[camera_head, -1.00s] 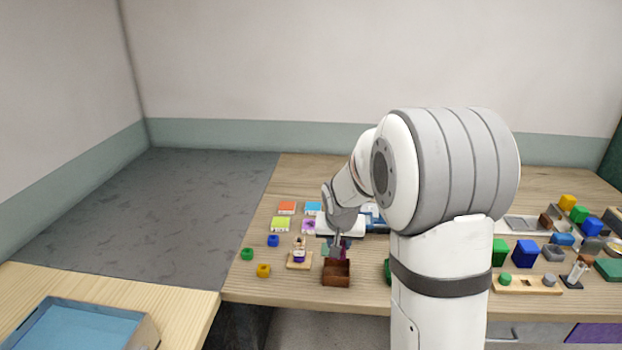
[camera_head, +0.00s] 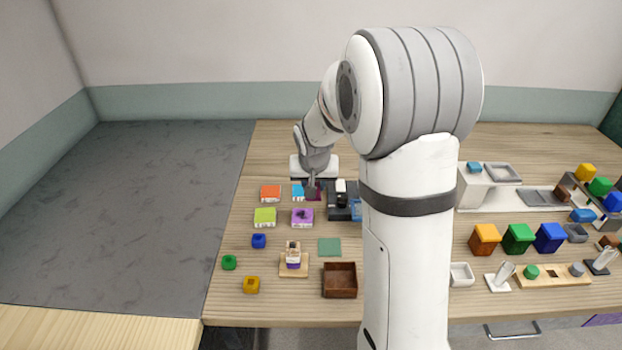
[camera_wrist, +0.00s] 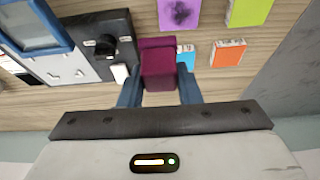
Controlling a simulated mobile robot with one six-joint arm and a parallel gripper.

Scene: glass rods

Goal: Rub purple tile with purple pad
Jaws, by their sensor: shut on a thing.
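My gripper (camera_head: 313,185) is shut on a dark purple pad (camera_wrist: 158,62), held between its blue fingers in the wrist view. In the head view the pad (camera_head: 314,194) shows just below the gripper, behind the tile rows. The purple tile (camera_head: 302,217) has a dark smudge on its top and lies nearer the front than the pad. It also shows in the wrist view (camera_wrist: 178,13), above the pad and apart from it.
An orange tile (camera_head: 270,193), a blue tile (camera_head: 297,192) and a lime tile (camera_head: 264,217) lie near the purple one. A black-and-grey device (camera_head: 342,200) stands just right of the pad. A brown box (camera_head: 339,281) and a green mat (camera_head: 329,246) lie in front.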

